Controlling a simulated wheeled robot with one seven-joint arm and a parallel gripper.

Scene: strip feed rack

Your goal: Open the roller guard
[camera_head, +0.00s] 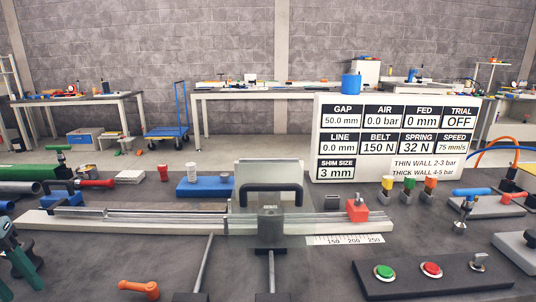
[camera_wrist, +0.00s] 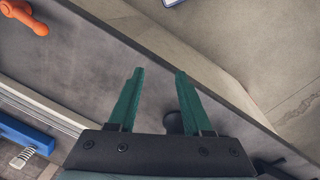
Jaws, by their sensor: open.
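The roller guard appears to be the pale, see-through panel (camera_head: 268,170) at the middle of the long rail in the head view. A black arched handle (camera_head: 271,187) stands at it, above a grey block (camera_head: 270,222) on the rail. The guard looks down over the rail, though its clear edges are hard to make out. My gripper (camera_head: 12,242) is at the far left edge of the head view, well apart from the handle. In the wrist view my gripper (camera_wrist: 159,72) has its two green fingers spread, with nothing between them. The guard is not seen there.
A red block (camera_head: 357,210) sits on the rail's right end. A button panel (camera_head: 432,275) lies front right. A white display board (camera_head: 396,138) stands behind.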

